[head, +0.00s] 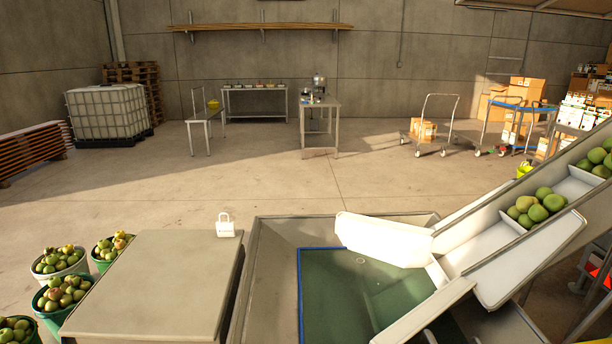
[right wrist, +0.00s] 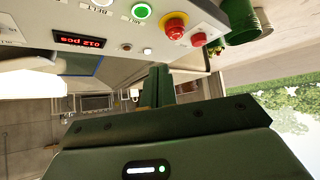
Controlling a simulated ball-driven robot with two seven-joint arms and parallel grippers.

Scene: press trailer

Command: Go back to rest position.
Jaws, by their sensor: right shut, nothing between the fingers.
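My right gripper (right wrist: 160,72) shows in the right wrist view with its dark green fingers together and nothing between them. Beyond its fingertips is a grey control panel (right wrist: 112,42) with a lit red display (right wrist: 78,40), a green button (right wrist: 141,11) and red buttons, one of them a large knob (right wrist: 173,25) on a yellow base. The fingers look apart from the panel, but the exact gap is hard to tell. Neither gripper shows in the head view, and my left gripper is in no view.
A water basin (head: 272,222) with a conveyor (head: 490,240) carrying green fruit stands front right in the head view. A flat grey top (head: 160,270) and fruit buckets (head: 62,303) are front left. Open floor (head: 290,185) lies beyond.

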